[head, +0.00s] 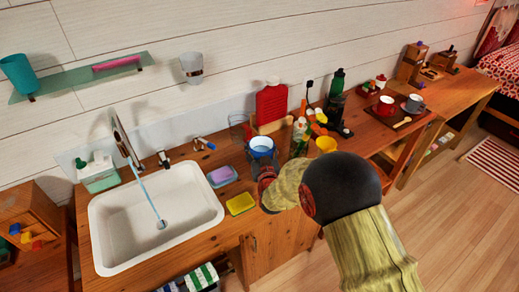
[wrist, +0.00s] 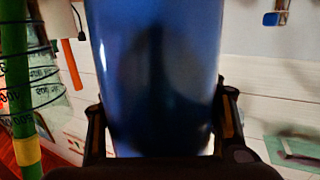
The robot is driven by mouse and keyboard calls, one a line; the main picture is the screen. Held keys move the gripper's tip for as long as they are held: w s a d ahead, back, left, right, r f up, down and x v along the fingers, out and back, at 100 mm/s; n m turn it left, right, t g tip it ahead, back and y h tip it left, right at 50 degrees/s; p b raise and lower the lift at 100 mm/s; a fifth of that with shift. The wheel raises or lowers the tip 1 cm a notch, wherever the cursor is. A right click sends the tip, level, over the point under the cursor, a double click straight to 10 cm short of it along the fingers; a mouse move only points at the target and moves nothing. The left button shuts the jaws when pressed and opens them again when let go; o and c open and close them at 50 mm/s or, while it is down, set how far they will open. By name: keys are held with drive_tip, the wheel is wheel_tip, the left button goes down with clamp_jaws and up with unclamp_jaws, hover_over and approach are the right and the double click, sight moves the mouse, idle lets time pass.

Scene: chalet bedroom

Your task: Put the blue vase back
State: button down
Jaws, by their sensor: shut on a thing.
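The blue vase (wrist: 155,75) fills the middle of the wrist view, glossy and dark blue, with its top cut off by the picture edge. My gripper (wrist: 165,125) is shut on it, one finger on each side. In the head view the blue vase (head: 261,145) shows as a blue, open-topped vessel over the counter, right of the sink. It looks roughly upright. I cannot tell whether the vase's base touches the counter.
The white sink (head: 110,240) with running water is at left. A pink-and-blue sponge (head: 221,176) and a yellow sponge (head: 240,204) lie beside the vase. A glass shelf (head: 60,83) holds a teal cup (head: 18,72).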

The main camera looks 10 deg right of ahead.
drive_tip(key=shift+f, duration=0.65)
drive_tip(key=shift+f+b, duration=0.15)
drive_tip(key=shift+b, duration=0.15)
drive_tip(key=c, duration=0.6)
unclamp_jaws()
drive_tip(key=shift+f, duration=0.15)
drive_tip(key=shift+o, duration=0.2)
